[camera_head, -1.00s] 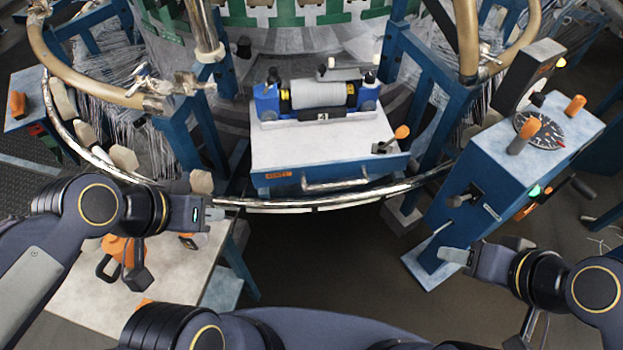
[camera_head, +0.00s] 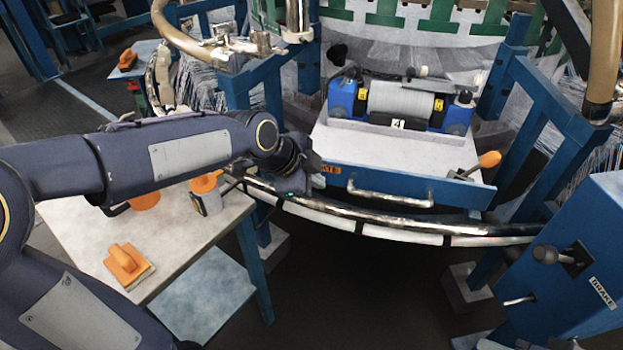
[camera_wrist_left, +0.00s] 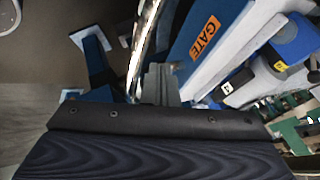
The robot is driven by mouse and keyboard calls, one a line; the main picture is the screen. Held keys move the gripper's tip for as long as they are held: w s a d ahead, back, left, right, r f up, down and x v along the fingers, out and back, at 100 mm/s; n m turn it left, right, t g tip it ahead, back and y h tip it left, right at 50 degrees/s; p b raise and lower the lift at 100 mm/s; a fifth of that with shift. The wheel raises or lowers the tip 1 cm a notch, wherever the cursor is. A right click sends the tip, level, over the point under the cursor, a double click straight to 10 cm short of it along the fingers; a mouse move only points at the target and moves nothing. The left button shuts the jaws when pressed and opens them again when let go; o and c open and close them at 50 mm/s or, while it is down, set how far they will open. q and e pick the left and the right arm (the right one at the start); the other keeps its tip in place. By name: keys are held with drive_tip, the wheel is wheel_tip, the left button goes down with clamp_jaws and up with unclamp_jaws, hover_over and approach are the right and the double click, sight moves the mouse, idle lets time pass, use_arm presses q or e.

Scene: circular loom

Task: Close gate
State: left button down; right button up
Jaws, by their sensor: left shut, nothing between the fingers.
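The gate (camera_head: 440,185) is a blue front panel with an orange label and a metal handle (camera_head: 390,195), below a pale top plate. Its orange GATE label also shows in the left wrist view (camera_wrist_left: 204,38). My left gripper (camera_head: 308,182) is at the gate's left end, by the label and just above the curved metal rail (camera_head: 400,222). It is shut and empty; its fingers show in the left wrist view (camera_wrist_left: 160,84) between rail and panel. I cannot tell whether they touch the panel. Only a sliver of what seems my right gripper (camera_head: 492,344) shows at the bottom edge.
A blue roller unit (camera_head: 400,100) sits on the plate, with an orange-knobbed lever (camera_head: 488,160) at right. A side table (camera_head: 185,240) with orange-handled tools is under my left arm. A blue brake cabinet (camera_head: 590,250) stands right.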

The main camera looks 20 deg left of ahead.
use_arm(q)
drive_tip(key=w+f, duration=0.1)
drive_tip(key=w, duration=0.1)
drive_tip(key=w+d+f+b, duration=0.1)
drive_tip(key=w+f, duration=0.2)
drive_tip(key=w, duration=0.2)
drive_tip(key=shift+d+f+b, duration=0.35)
drive_tip(key=shift+f, duration=0.05)
use_arm(e)
wheel_tip(320, 180, down, 2)
drive_tip(key=shift+f, duration=0.1)
